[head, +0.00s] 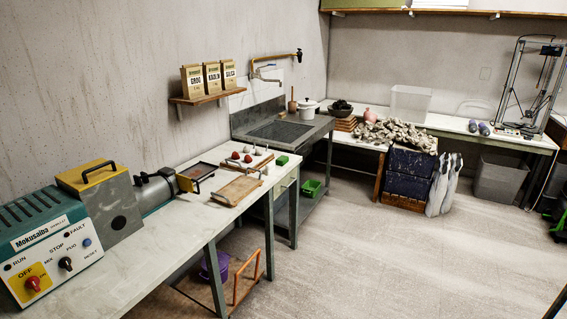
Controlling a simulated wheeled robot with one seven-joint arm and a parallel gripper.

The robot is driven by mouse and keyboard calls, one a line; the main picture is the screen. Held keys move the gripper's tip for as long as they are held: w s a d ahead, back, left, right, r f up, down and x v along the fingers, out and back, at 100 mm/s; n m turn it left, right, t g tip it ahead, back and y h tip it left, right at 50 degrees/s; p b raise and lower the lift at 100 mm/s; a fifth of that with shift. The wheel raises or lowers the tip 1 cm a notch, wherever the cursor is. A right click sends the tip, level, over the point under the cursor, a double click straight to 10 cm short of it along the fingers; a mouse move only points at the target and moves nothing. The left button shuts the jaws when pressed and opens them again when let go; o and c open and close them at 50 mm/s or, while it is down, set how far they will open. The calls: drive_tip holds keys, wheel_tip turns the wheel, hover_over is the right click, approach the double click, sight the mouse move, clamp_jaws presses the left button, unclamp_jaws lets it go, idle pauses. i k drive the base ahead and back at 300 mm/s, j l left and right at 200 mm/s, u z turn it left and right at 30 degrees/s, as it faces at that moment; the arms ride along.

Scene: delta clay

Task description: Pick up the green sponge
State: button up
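A small bright green block (282,160), which looks like the green sponge, lies on the pale worktop (135,262) near its far right corner, close to the sink unit. It sits to the right of several small reddish and pale lumps and beyond a wooden board (238,190). Nothing covers it in this view. My gripper is not in view.
A machine with a yellow lid (100,205) and a teal control box (48,243) fill the worktop's near left. A sink unit (285,132) adjoins its far end, with a green basket (311,188) below. Open floor (420,265) lies to the right.

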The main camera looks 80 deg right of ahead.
sight(282, 161)
drive_tip(key=z, duration=2.9)
